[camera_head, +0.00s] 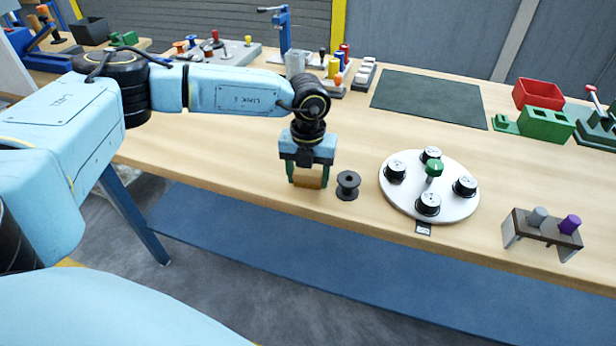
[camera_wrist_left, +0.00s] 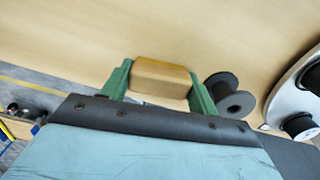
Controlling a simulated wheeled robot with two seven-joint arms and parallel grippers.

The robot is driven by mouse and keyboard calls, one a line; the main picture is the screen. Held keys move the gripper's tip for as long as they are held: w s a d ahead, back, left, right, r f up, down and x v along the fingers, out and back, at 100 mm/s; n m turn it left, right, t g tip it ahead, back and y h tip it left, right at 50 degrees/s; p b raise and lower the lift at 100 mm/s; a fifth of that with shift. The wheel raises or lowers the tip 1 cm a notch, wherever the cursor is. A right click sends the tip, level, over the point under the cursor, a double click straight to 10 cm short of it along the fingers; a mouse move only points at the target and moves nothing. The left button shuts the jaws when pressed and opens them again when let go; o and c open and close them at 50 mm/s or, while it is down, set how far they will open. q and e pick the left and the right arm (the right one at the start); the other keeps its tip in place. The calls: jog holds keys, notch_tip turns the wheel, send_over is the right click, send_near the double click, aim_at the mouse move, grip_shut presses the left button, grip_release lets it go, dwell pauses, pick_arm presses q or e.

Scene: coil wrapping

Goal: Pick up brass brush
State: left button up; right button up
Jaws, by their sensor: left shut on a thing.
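The brass brush (camera_head: 308,177) shows as a tan-brown block between the green fingers of my left gripper (camera_head: 307,184), near the front edge of the workbench. In the left wrist view the brush (camera_wrist_left: 162,76) sits between both fingertips, with a finger against each end. The left gripper is shut on it and points down. Bristles are not visible. I cannot tell whether the brush touches the bench. My right gripper is not in view.
A black spool (camera_head: 347,185) stands just right of the left gripper. A white round plate (camera_head: 454,205) with several black-capped pieces is further right. A small stand (camera_head: 543,232) is at the front right. A dark green mat (camera_head: 430,98) lies behind, with bare bench before it.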

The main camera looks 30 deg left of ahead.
aim_at(308, 172)
pick_arm(q)
notch_tip(308, 172, up, 10)
jog(key=shift+r+p, duration=0.1)
jog(key=shift+p, duration=0.25)
